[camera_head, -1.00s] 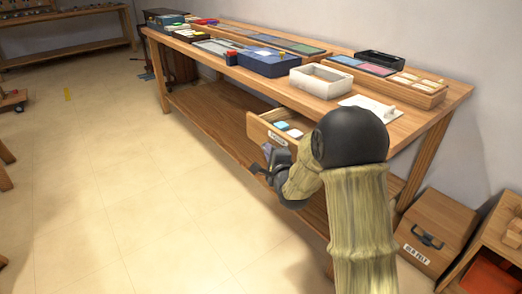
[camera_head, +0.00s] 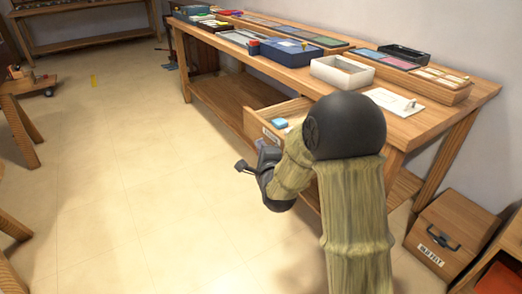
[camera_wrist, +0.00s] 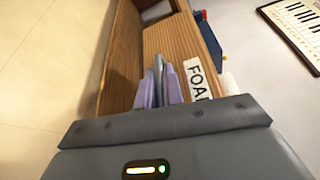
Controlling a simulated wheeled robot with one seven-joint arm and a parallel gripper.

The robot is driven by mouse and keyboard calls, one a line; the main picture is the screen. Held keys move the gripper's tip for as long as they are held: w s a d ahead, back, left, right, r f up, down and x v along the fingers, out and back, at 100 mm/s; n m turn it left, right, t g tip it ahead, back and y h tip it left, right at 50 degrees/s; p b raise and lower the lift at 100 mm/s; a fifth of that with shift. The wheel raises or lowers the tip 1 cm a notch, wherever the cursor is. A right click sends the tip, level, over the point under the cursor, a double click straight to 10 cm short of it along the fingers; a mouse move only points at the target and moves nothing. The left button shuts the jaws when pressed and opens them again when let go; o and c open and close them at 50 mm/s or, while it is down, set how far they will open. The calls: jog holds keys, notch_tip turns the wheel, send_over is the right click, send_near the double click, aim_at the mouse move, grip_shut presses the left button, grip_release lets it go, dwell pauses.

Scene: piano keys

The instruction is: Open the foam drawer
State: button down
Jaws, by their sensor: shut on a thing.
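The foam drawer (camera_head: 256,122) is a wooden drawer under the workbench top and stands partly pulled out, with its inside showing from above. A light blue block (camera_head: 280,123) lies in it. In the wrist view, the drawer front (camera_wrist: 177,40) is close, with a white label (camera_wrist: 197,78) reading "FOA" before it is cut off. My gripper (camera_wrist: 160,78) is shut on the grey drawer handle (camera_wrist: 158,64), between its purple fingers. In the head view, my dark gripper (camera_head: 264,158) is at the drawer front; its fingertips and the handle are hard to make out there.
The workbench (camera_head: 440,108) carries a white open box (camera_head: 342,73), a blue case (camera_head: 292,52) and several trays. A wooden box (camera_head: 450,235) labelled felt stands on the floor at right. The floor (camera_head: 140,190) left of my gripper is clear.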

jog(key=shift+s+d+f, duration=0.1)
jog(key=shift+d+f, duration=0.15)
jog(key=c, duration=1.6)
grip_release()
jog(key=shift+c, duration=0.2)
jog(key=shift+o, duration=0.6)
jog(key=shift+a+r, duration=0.15)
jog(key=s+d+r+b, duration=0.1)
jog(key=s+d+b, duration=0.1)
jog(key=s+b, duration=1.1)
jog(key=s, duration=0.4)
jog(key=shift+r, duration=0.25)
jog(key=shift+s+d, duration=0.1)
